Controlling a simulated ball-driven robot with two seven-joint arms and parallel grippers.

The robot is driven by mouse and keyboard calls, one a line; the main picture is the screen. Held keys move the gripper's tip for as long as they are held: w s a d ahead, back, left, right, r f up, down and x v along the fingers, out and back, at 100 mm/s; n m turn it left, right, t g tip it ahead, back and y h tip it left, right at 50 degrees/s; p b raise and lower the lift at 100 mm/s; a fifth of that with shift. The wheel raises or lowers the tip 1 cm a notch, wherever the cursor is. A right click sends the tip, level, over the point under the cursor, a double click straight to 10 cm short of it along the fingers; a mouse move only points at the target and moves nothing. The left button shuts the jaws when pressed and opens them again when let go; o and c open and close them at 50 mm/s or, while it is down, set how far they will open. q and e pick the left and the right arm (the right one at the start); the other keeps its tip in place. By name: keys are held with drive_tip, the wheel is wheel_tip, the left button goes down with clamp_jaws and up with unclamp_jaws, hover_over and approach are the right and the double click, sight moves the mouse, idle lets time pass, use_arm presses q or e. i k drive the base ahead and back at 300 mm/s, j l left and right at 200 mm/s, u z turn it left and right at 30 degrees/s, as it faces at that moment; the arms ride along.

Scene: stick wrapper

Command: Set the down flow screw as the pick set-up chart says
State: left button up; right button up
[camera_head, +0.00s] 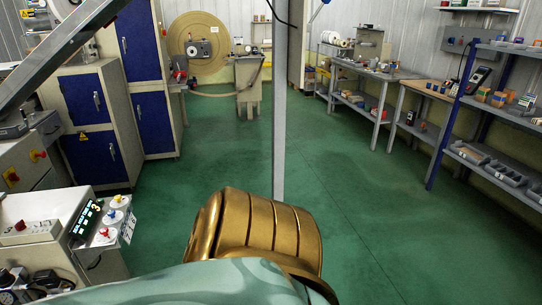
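I cannot make out a down flow screw or a pick set-up chart in this view. At the lower left, a machine has a small dark display (87,219) with green and orange digits. Neither of my grippers is in view.
A grey upright post (279,110) stands in the middle. Blue-doored cabinets (87,99) line the left, with a large tan reel (199,45) behind. A workbench (375,73) and blue-framed shelves (467,118) stand at right. The green floor (350,190) between is clear.

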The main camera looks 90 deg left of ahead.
sight(104, 231)
drive_tip(key=j+z, duration=0.45)
drive_tip(key=j, duration=0.15)
drive_tip(key=k+j+z, duration=0.1)
drive_tip(key=j+z, duration=0.35)
drive_tip(key=j+u, duration=0.15)
drive_tip(key=j, duration=0.45)
drive_tip(key=u, duration=0.7)
drive_tip(key=i+u, duration=0.1)
drive_tip(key=u, duration=0.6)
drive_tip(key=i+u, duration=0.1)
drive_tip(key=u, duration=1.3)
drive_tip(key=i+u, duration=0.1)
drive_tip(key=u, duration=0.6)
drive_tip(key=l+u, duration=0.15)
drive_tip(key=u, duration=1.25)
drive_tip(key=l+u, duration=0.15)
drive_tip(key=u, duration=0.5)
